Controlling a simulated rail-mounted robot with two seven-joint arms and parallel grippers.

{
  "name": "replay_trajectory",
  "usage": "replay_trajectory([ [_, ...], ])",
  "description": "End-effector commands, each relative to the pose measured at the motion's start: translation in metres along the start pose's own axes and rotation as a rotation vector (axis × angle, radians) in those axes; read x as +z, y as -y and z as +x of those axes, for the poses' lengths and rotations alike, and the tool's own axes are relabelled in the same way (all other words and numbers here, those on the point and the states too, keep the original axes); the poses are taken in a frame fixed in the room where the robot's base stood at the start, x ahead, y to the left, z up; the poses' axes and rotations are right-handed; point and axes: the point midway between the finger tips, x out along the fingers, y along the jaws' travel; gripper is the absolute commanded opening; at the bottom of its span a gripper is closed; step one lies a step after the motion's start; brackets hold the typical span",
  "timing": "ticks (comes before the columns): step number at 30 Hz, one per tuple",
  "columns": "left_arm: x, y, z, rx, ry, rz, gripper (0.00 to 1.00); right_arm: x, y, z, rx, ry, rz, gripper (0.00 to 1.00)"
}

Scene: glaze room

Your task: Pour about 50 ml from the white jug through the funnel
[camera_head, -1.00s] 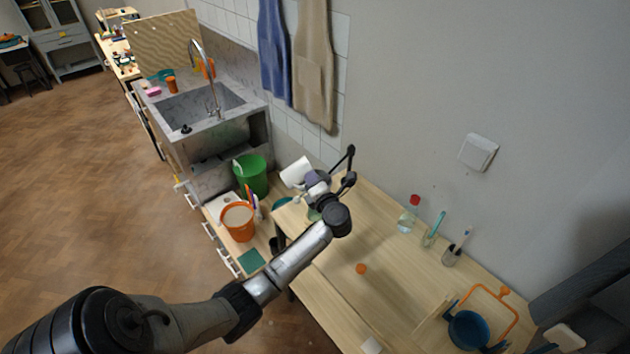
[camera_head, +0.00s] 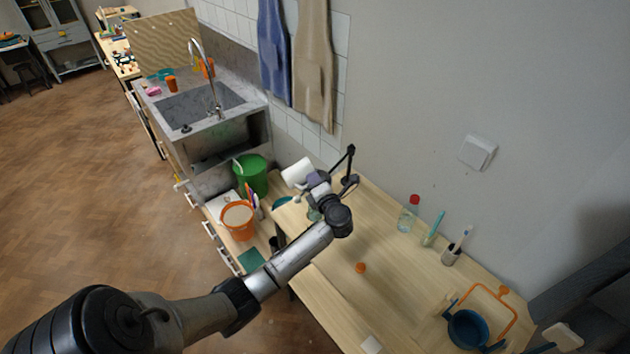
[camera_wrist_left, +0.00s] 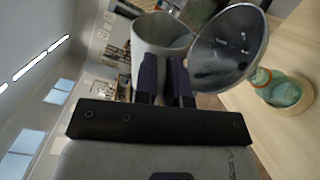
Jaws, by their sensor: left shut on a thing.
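My left gripper (camera_head: 313,187) is shut on the white jug (camera_head: 297,172), at the far end of the wooden table. The jug is tilted in the head view. In the left wrist view the jug (camera_wrist_left: 150,32) is beyond the dark fingers (camera_wrist_left: 166,78), its round opening beside the grey metal funnel (camera_wrist_left: 228,48). I cannot tell whether jug and funnel touch, or whether liquid is flowing. A greenish glass vessel (camera_wrist_left: 282,92) stands on a round wooden base near the funnel. In the head view the funnel is hard to make out behind my gripper. My right gripper is not in view.
A black stand (camera_head: 350,162) rises just right of the jug. A red-capped bottle (camera_head: 409,214) and cups with brushes (camera_head: 450,255) line the wall side. A small orange thing (camera_head: 360,267) lies mid-table. Orange (camera_head: 238,222) and green (camera_head: 251,173) buckets stand left of the table.

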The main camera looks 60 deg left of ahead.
Motion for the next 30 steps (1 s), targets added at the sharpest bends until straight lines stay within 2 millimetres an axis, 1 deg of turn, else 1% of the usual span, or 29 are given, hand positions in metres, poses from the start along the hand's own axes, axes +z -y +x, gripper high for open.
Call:
replay_trajectory([
  [3,-0.0019,-0.0008,0.0009,0.001,0.0,0.004,0.0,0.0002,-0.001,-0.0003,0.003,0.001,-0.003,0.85],
  [15,0.0011,0.0005,0.0006,0.002,0.0,0.013,0.0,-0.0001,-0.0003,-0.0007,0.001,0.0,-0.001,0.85],
  [30,0.0056,0.0001,0.0008,0.002,0.0,0.064,0.0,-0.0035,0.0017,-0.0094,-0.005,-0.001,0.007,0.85],
])
